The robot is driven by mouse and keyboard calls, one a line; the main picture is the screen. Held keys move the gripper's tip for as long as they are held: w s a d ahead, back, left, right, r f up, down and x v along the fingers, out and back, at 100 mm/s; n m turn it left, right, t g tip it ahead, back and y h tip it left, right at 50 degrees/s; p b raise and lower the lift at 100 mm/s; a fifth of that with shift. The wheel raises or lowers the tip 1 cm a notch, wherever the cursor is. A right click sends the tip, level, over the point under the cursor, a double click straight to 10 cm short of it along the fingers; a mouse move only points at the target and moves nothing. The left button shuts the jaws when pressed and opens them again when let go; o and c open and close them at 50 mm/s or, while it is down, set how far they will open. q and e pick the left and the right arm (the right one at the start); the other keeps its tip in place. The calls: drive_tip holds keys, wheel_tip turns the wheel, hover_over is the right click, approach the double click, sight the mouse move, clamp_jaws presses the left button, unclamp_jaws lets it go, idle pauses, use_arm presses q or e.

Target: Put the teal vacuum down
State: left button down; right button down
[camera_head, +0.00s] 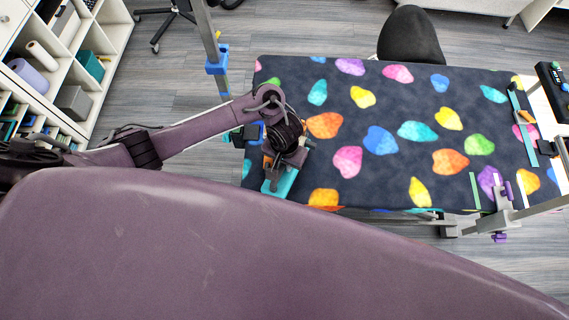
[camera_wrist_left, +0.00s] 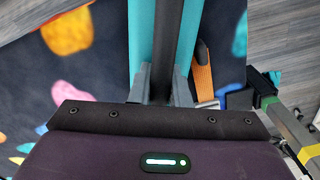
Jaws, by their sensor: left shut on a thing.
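The teal vacuum (camera_head: 283,186) is at the left end of the padded table, below my left wrist in the head view. In the left wrist view the teal vacuum (camera_wrist_left: 141,40) runs up and away from the jaws, with a dark strip along its middle. My left gripper (camera_wrist_left: 161,88) is shut on it, one finger on each side. In the head view my left gripper (camera_head: 280,165) is partly hidden by its own wrist. Whether the vacuum touches the table is hard to tell. My right gripper is not in view.
The dark table (camera_head: 400,100) with colourful spots is mostly clear to the right. An orange-handled item (camera_wrist_left: 203,75) lies close beside the vacuum. A post with a blue clamp (camera_head: 217,60) stands at the table's left. A black stool (camera_head: 410,36) is behind.

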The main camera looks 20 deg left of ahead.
use_arm(q)
drive_tip(key=shift+w+f, duration=0.15)
drive_tip(key=shift+f, duration=0.1)
drive_tip(key=shift+f, duration=0.1)
drive_tip(key=c, duration=1.4)
unclamp_jaws()
drive_tip(key=shift+o, duration=0.2)
